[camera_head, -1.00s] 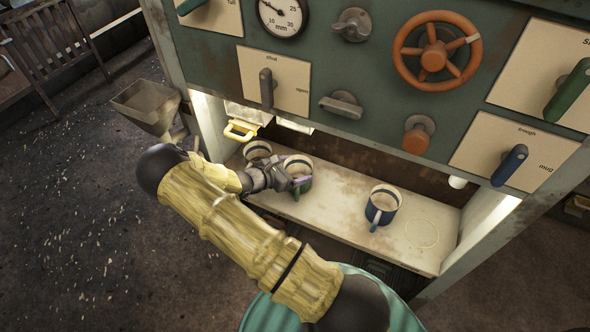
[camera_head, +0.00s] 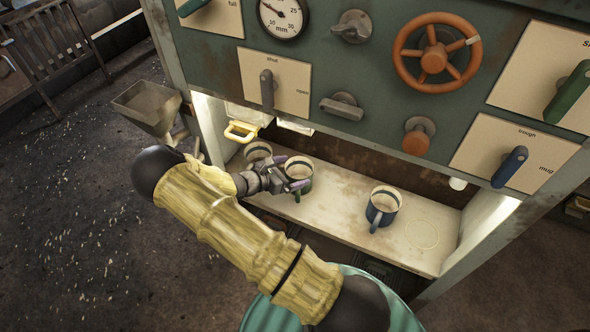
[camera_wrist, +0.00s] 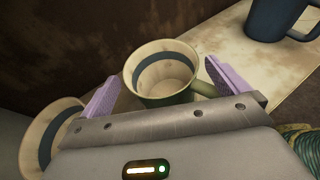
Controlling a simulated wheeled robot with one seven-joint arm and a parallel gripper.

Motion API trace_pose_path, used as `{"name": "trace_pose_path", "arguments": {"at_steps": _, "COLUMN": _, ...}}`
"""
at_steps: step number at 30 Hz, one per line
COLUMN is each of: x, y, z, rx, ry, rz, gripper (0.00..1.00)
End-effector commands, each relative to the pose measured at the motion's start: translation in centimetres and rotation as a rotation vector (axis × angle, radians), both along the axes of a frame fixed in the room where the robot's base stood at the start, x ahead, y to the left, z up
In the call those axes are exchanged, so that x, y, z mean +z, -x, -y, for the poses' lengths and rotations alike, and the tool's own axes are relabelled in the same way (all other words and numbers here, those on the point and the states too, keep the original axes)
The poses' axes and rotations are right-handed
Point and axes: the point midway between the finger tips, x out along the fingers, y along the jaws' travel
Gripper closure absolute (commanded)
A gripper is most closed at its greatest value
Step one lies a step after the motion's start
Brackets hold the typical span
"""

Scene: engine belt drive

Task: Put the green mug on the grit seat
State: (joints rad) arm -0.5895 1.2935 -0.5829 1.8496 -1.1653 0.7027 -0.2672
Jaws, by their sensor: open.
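The green mug (camera_head: 306,172) stands upright on the pale shelf, cream inside with a dark band. In the wrist view the green mug (camera_wrist: 165,78) sits between my purple fingers, its green handle toward the right finger. My gripper (camera_head: 289,173) is open with a finger on either side of the mug; it also shows in the wrist view (camera_wrist: 161,76). I cannot tell whether the fingers touch it. A faint ring mark (camera_head: 422,234) lies on the bare right part of the shelf; no label shows whether it is the grit seat.
A blue mug (camera_head: 383,205) stands between the green mug and the ring mark. Another mug (camera_head: 258,151) stands close on the left, partly behind my gripper. A yellow handle (camera_head: 241,131) juts out at the upper left. The panel with knobs (camera_head: 416,136) overhangs the shelf (camera_head: 345,215).

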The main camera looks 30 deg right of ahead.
Motion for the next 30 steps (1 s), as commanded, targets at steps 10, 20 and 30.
{"name": "trace_pose_path", "arguments": {"at_steps": 10, "x": 2.4, "y": 1.1, "z": -6.4, "rx": 0.002, "ry": -0.002, "rz": 0.002, "gripper": 0.0}}
{"name": "trace_pose_path", "arguments": {"at_steps": 20, "x": 3.4, "y": 1.7, "z": -9.2, "rx": 0.0, "ry": 0.0, "rz": 0.0, "gripper": 0.0}}
{"name": "trace_pose_path", "arguments": {"at_steps": 30, "x": 3.4, "y": 1.7, "z": -9.2, "rx": 0.0, "ry": 0.0, "rz": 0.0, "gripper": 0.0}}
